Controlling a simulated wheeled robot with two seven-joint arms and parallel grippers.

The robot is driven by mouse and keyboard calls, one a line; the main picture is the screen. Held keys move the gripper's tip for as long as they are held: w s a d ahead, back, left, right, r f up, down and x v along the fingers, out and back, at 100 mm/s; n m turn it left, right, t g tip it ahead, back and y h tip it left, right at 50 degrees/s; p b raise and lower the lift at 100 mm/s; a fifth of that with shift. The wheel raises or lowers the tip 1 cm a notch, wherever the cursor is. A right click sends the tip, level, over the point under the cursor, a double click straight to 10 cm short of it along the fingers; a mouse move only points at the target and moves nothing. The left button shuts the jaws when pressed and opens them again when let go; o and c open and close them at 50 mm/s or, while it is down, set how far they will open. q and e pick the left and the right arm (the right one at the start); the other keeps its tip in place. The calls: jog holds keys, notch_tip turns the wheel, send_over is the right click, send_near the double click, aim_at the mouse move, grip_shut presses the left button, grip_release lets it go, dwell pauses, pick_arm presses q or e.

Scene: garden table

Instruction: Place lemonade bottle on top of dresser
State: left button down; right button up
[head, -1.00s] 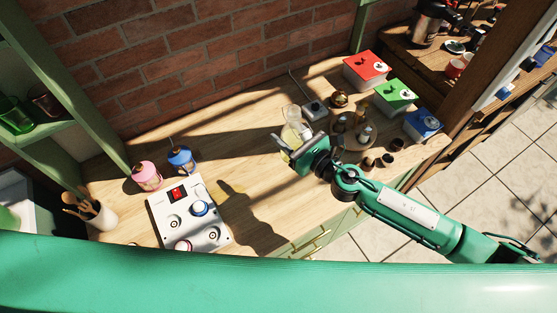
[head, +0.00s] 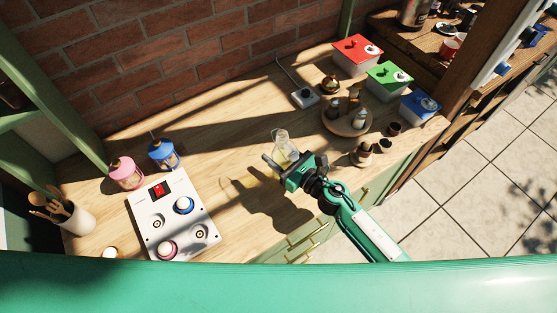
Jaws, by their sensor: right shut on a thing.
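The lemonade bottle (head: 284,143) is a clear glass bottle with pale yellow liquid. My right gripper (head: 281,163) is shut on it, and the gripper hides its lower part. The bottle is over the wooden dresser top (head: 235,118), near the middle of its length. A dark shadow of the gripper lies on the wood to the lower left; I cannot tell whether the bottle's base touches the top. My left gripper is not in view.
A white control panel (head: 150,222), a pink lantern (head: 125,174) and a blue lantern (head: 163,154) stand at left. A round wooden tray (head: 345,127) with shakers, small dark cups (head: 387,137) and red (head: 356,56), green (head: 388,82) and blue (head: 420,108) lidded boxes stand at right. Wood behind the bottle is clear.

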jog(key=shift+f, duration=1.1)
jog(key=shift+f+b, duration=0.15)
jog(key=shift+b, duration=0.2)
jog(key=o, duration=1.4)
jog(key=shift+c, duration=0.2)
